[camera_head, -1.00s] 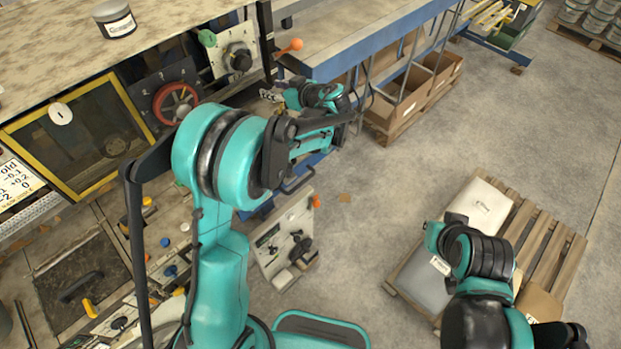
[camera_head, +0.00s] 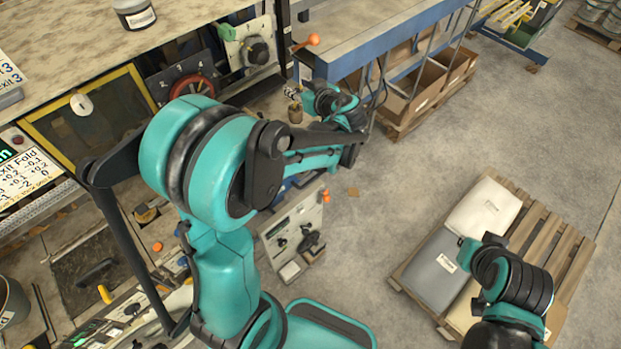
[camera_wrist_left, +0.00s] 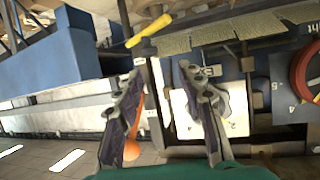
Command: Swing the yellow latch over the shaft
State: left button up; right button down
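A yellow bar that looks like the latch (camera_wrist_left: 148,31) lies slanted near the top of the left wrist view, beyond my fingertips and apart from them. I cannot make out the latch in the head view, and I cannot tell which part is the shaft. My left gripper (camera_wrist_left: 168,80) is open, its two fingers well apart with nothing between them. In the head view my left gripper (camera_head: 292,92) is small, beside the machine's front and below the orange knob (camera_head: 313,39). My right arm is at the lower right of the head view; its gripper does not show.
A blue-edged table (camera_head: 385,40) stands close to my left gripper. A pallet (camera_head: 560,250) with sacks lies on the floor at right.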

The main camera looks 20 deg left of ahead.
pick_arm(q)
jog(key=s+d+f+m+h, duration=0.1)
jog(key=s+d+m+h, duration=0.2)
jog(key=s, duration=0.4)
jog(key=s+d+f+m+h+b, duration=0.1)
jog(key=s+d+f+m+h, duration=0.1)
jog(key=s+d+m+h, duration=0.2)
jog(key=s+d+f+m+h+b, duration=0.1)
jog(key=s+d+f+m+h, duration=0.1)
jog(key=s+d, duration=0.5)
jog(key=s+m+h, duration=0.1)
jog(key=s, duration=0.4)
jog(key=shift+d+m+g+h, duration=0.15)
jog(key=shift+m+g+h, duration=0.15)
jog(key=shift+g+h, duration=0.1)
jog(key=shift+f, duration=0.1)
notch_tip(320, 180, down, 13)
jog(key=b, duration=1.3)
jog(key=shift+s+d, duration=0.4)
jog(key=shift+s, duration=0.05)
